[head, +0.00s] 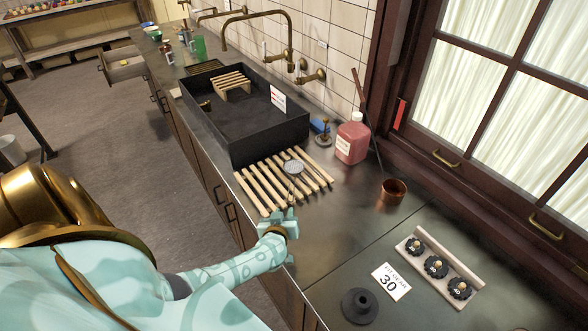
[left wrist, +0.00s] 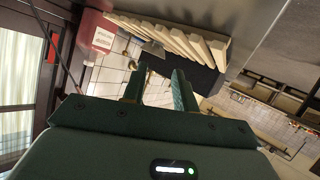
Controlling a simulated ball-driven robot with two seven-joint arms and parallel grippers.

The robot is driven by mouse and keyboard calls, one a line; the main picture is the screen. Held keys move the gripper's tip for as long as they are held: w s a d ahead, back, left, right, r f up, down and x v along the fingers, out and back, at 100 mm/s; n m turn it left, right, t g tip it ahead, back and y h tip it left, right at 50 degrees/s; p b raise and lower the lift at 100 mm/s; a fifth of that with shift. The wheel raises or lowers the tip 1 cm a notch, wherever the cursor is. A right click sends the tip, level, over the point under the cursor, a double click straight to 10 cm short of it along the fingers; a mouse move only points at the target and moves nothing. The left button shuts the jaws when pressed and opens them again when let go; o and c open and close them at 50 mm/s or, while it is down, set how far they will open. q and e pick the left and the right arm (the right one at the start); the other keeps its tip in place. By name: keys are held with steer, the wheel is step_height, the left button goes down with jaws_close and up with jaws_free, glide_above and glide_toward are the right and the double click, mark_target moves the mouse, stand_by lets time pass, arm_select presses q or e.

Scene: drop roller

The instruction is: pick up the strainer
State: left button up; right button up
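The strainer (head: 293,168) has a small round grey bowl and a thin handle. In the head view it lies on the wooden slatted rack (head: 255,189), handle toward my left gripper. My left gripper (head: 287,220) is beside the near end of the rack, apart from the strainer. In the left wrist view my left gripper (left wrist: 161,72) is open, with nothing between its fingers. Beyond the fingers a grey shape by the rack (left wrist: 178,38) may be the strainer, but it is too small to be sure. My right gripper is not in view.
A dark sink (head: 240,128) stands beyond the rack. A pink bottle (head: 352,140) and copper cup (head: 392,191) stand to the right. A gear holder (head: 440,268), number card (head: 391,281) and black stand (head: 360,305) are nearer. Counter between rack and cup is clear.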

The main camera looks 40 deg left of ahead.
mark_target(290, 201)
arm_select(q)
steer(key=b+x, duration=0.2)
steer(key=x, duration=0.3)
steer(key=shift+w+f, duration=0.1)
steer(key=shift+f, duration=0.1)
steer(key=b+x, duration=0.4)
steer(key=shift+w+f, duration=0.3)
steer(key=shift+f, duration=0.05)
steer(key=shift+w+a, duration=0.15)
steer(key=shift+w, duration=0.1)
steer(key=shift+s+r, duration=0.1)
steer(key=shift+r, duration=0.1)
jaws_close()
